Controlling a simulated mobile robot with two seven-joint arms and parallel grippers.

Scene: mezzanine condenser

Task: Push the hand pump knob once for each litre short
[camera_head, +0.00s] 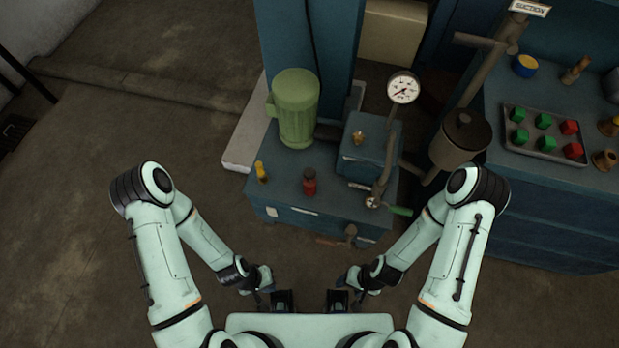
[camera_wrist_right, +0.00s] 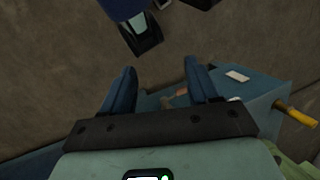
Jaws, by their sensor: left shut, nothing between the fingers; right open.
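A blue pump unit (camera_head: 275,210) stands ahead of me with a green motor (camera_head: 295,108) on it. A red knob (camera_head: 310,182) and a yellow one (camera_head: 261,171) stand upright on its top; I cannot tell which is the hand pump's. A yellow handle on the unit shows in the right wrist view (camera_wrist_right: 297,115). My left gripper (camera_head: 257,296) is shut and empty, short of the unit's front. My right gripper (camera_head: 352,281) is open and empty, also short of it; its two blue fingers show apart in the right wrist view (camera_wrist_right: 158,88). No litre marking is readable.
A round gauge (camera_head: 403,87) rises over a blue block (camera_head: 367,145); its reading is too small. A green-handled valve (camera_head: 398,210) and a brown fitting (camera_head: 348,237) jut out in front. At right, a blue bench carries a tray (camera_head: 510,142) of green and red blocks. Floor at left is clear.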

